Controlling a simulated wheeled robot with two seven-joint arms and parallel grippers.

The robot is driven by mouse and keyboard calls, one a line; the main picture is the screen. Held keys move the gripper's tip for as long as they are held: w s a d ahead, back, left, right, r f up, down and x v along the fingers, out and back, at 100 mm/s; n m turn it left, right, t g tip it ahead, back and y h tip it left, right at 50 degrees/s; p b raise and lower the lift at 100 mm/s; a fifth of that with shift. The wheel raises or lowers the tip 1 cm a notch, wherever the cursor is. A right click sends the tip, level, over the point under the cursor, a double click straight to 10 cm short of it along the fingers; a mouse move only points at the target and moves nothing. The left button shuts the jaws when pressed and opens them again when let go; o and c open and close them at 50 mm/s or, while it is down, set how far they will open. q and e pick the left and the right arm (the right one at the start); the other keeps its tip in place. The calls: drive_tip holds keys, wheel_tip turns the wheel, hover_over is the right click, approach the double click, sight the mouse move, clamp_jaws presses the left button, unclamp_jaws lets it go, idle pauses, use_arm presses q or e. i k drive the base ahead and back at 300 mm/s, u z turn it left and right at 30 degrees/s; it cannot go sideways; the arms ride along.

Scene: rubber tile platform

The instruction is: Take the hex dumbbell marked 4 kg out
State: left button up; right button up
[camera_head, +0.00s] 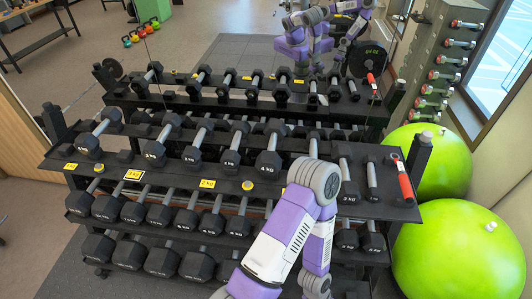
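Black hex dumbbells with grey handles lie in rows on a black tiered rack. On the upper front shelf (330,205), a dumbbell (268,164) near the middle has a marking that looks like 4 KG. Similar dumbbells lie to its left, with small markings that are hard to read. One of my purple and grey arms rises from the bottom edge and bends just right of this dumbbell, in front of the rack. Its lower part runs down out of the picture. Neither gripper can be made out directly.
Two green balls (455,250) (440,160) stand right of the rack. Another rack (440,75) holds small dumbbells. A mirror behind reflects the rack and my arms.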

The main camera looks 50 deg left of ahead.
sight(268, 163)
drive_tip(key=k, duration=0.45)
drive_tip(key=u, duration=0.9)
